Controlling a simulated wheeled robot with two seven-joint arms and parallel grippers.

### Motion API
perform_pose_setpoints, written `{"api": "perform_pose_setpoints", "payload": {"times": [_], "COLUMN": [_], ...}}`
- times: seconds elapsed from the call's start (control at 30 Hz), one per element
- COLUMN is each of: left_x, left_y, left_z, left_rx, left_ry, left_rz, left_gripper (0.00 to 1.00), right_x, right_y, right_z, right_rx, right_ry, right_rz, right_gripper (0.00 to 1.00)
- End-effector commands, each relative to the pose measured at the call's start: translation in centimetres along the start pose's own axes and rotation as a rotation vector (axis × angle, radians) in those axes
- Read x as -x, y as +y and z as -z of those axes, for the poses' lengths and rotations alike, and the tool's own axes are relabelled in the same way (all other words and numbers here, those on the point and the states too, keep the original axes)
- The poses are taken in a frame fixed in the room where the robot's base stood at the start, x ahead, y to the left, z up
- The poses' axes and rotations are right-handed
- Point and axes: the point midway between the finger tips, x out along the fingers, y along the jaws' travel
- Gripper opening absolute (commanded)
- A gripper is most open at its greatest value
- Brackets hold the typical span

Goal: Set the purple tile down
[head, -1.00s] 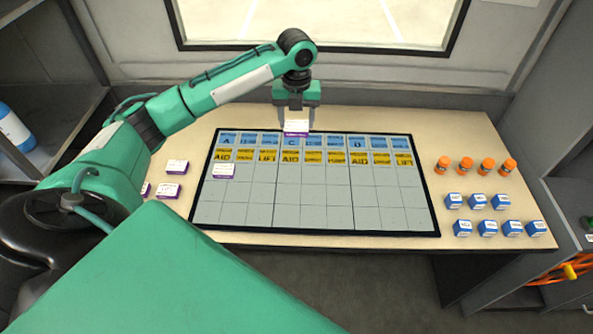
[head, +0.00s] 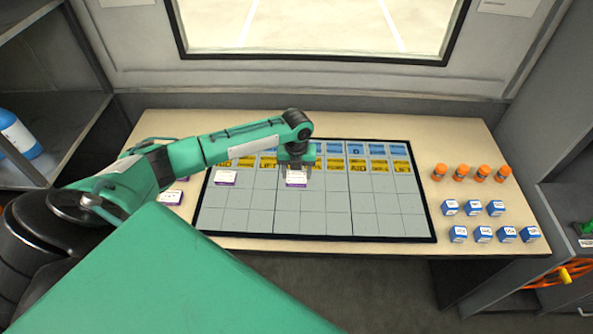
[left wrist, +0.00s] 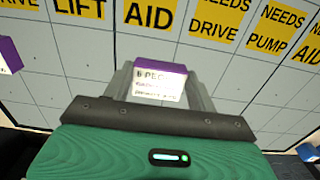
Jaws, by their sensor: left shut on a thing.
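My left gripper (head: 297,172) is shut on a white-faced purple tile (head: 297,180), low over the grey board (head: 250,210). In the left wrist view the held tile (left wrist: 160,82) sits between the two fingers, just below the yellow AID label (left wrist: 152,14). I cannot tell whether it touches the board. Another purple tile (head: 226,177) lies on the board to the left, below the left yellow label. It also shows at the left edge of the left wrist view (left wrist: 8,56). My right gripper is not in view.
Other purple tiles (head: 168,198) lie on the table left of the board, partly behind my arm. The board's lower rows are empty.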

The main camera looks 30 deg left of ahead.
Motion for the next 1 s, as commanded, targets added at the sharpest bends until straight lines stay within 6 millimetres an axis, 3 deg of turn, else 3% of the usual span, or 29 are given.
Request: {"api": "perform_pose_setpoints", "payload": {"times": [0.37,0.4,0.5,0.8,1.0], "left_x": [-0.6,-0.7,-0.6,-0.5,1.6], "left_y": [0.0,0.0,0.0,0.0,0.0], "left_z": [0.0,0.0,0.0,0.0,-0.2], "left_rx": [0.0,0.0,0.0,0.0,0.001], "left_ry": [-0.001,-0.001,-0.001,-0.002,-0.005], "left_rz": [0.0,0.0,0.0,0.0,0.002], "left_gripper": [0.34,0.59,0.79,0.79,0.79], "right_x": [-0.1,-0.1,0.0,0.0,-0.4], "right_y": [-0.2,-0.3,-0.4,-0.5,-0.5], "right_z": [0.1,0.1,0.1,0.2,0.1], "right_rx": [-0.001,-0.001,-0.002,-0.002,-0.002], "right_ry": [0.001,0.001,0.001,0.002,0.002], "right_rz": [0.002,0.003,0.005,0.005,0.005], "right_gripper": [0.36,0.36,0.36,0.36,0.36]}}
